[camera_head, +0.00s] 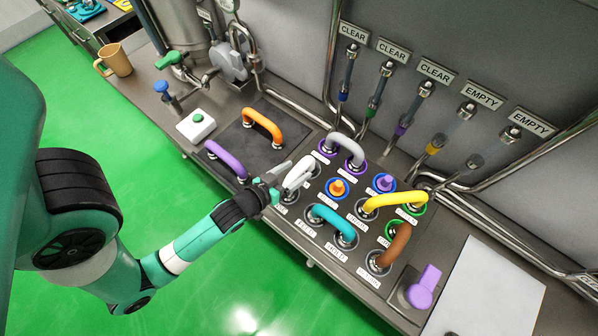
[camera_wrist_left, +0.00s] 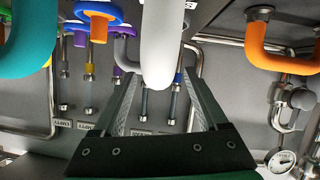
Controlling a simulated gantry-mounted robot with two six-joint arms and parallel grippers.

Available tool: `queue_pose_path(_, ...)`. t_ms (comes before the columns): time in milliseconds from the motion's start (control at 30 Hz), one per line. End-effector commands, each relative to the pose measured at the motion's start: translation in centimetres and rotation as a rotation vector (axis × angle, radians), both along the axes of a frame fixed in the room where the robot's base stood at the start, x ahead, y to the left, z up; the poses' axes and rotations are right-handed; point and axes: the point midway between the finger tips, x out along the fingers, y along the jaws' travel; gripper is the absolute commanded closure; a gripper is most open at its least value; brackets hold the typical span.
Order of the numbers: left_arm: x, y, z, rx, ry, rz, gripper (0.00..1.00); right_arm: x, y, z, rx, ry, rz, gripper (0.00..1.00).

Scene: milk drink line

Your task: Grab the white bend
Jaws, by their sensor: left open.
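The white bend (camera_head: 299,173) stands at the left edge of the labelled port panel, between the purple bend and the grey bend. My left gripper (camera_head: 273,184) is just left of it, with its fingers pointing at it. In the left wrist view the white bend (camera_wrist_left: 160,45) hangs in the middle of the picture, in line with the gap between the open fingers of the left gripper (camera_wrist_left: 160,80). I cannot tell whether the fingers touch it. My right gripper is not in view.
Around it stand a grey bend (camera_head: 347,147), a teal bend (camera_head: 334,217), a purple bend (camera_head: 224,158), an orange bend (camera_head: 264,124), a yellow bend (camera_head: 394,199) and a brown bend (camera_head: 397,245). A white button box (camera_head: 196,127) sits at the left. Pipes run along the back wall.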

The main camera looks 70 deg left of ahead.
Motion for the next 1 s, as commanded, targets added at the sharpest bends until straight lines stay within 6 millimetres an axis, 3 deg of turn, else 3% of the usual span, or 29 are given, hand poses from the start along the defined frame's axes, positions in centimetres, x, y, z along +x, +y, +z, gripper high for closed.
queue_pose_path(133,1.8,1.0,-0.8,0.0,-0.001,0.001,0.24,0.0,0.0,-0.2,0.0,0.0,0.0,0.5)
queue_pose_path(367,1.9,1.1,-0.9,-0.001,0.001,0.0,0.24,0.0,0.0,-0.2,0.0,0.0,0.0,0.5)
queue_pose_path(467,1.9,1.1,-0.9,-0.001,0.001,0.0,0.39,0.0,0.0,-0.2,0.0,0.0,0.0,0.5)
queue_pose_path(800,1.9,1.0,-0.9,-0.001,0.001,0.0,1.0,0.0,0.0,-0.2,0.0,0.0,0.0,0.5)
queue_pose_path(1000,1.9,1.0,-0.9,0.0,0.0,0.0,1.0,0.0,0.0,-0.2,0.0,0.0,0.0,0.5)
